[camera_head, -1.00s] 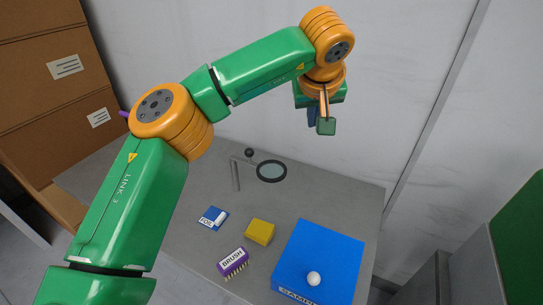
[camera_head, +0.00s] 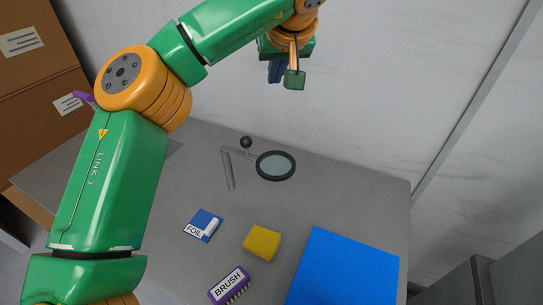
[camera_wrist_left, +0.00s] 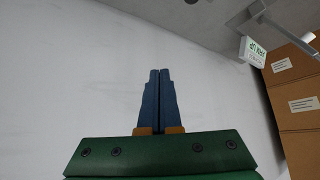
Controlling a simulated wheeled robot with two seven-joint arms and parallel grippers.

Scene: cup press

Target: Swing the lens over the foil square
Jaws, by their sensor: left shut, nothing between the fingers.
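The lens (camera_head: 276,166) is a dark round ring with clear glass, on a thin arm from a grey post (camera_head: 228,170) with a black ball knob (camera_head: 246,142). The foil square (camera_head: 203,226) is a blue square labelled FOIL with a small white piece on it, lying on the table in front of the post. The lens is behind and to the right of it, not over it. My left gripper (camera_head: 284,75) is above and behind the lens, touching nothing. In the left wrist view its blue fingers (camera_wrist_left: 160,100) are shut and empty. My right gripper is not in view.
A yellow block (camera_head: 262,242) and a purple brush (camera_head: 229,285) lie on the grey table (camera_head: 330,205) near the foil. A large blue box (camera_head: 345,270) stands at the front right. A white wall (camera_head: 400,80) rises behind, and brown boxes (camera_head: 30,70) are at the left.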

